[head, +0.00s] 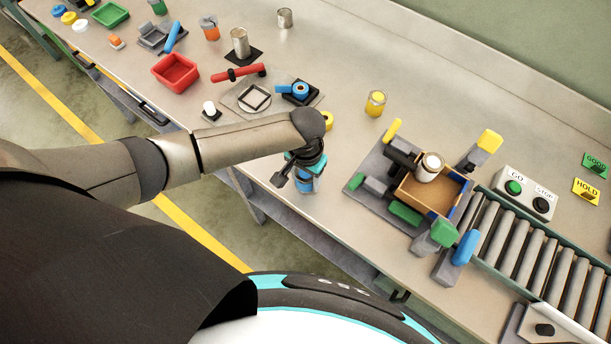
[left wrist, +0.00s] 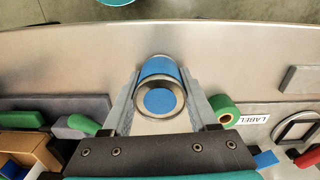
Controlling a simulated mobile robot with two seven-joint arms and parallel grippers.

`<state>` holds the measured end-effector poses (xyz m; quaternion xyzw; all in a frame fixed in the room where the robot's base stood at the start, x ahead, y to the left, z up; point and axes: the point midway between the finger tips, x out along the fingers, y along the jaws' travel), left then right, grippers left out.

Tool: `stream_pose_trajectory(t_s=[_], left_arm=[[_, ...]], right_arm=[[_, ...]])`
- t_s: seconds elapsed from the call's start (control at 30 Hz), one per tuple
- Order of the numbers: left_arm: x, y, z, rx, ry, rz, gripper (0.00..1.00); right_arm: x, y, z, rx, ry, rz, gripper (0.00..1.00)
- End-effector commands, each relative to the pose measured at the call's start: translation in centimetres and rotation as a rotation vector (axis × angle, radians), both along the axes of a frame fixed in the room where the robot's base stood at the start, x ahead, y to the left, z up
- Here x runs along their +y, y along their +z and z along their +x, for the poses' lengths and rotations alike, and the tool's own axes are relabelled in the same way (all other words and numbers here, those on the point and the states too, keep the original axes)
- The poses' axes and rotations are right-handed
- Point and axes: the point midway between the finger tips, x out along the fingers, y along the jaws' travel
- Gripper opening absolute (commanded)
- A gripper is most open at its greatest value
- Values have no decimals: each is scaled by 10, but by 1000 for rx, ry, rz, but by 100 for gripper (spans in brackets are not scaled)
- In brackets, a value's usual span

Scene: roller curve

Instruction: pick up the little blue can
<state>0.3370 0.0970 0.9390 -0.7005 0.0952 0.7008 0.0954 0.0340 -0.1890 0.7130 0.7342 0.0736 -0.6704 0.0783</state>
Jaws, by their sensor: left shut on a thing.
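The little blue can (head: 304,184) is near the front edge of the table in the head view, under my left gripper (head: 306,166). In the left wrist view the blue can (left wrist: 160,98) shows its blue end with a metal rim, between the two grey fingers of my left gripper (left wrist: 157,100). The fingers are shut on its sides. The gripper hides part of the can in the head view, and I cannot tell whether the can touches the table. My right gripper is in neither view.
A fixture with a cardboard box (head: 412,190) and colored clamps stands to the right, beside the roller conveyor (head: 537,262). A yellow can (head: 375,103) stands behind. A red tray (head: 175,72) and several parts lie to the left. The table front edge is close to the can.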

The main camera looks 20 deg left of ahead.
Motion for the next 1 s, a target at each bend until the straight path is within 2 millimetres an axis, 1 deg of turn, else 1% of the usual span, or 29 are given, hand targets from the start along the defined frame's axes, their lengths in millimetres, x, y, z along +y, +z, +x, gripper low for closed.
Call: stream_pose_trajectory(t_s=[0.17,0.27,0.5,0.6,0.7,0.83,1.0], left_arm=[[0,22,1,-3,-1,-1,0],[0,44,1,-4,0,-3,0],[0,114,2,-6,-2,-4,0],[-1,141,1,-6,-1,-3,0],[-1,162,1,-5,-1,-2,0],[0,182,1,-4,0,-2,0],[0,194,1,-2,0,-1,0]], right_arm=[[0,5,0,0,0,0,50],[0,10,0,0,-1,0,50],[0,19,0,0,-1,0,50],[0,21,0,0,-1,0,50],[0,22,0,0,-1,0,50],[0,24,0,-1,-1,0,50],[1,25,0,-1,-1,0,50]])
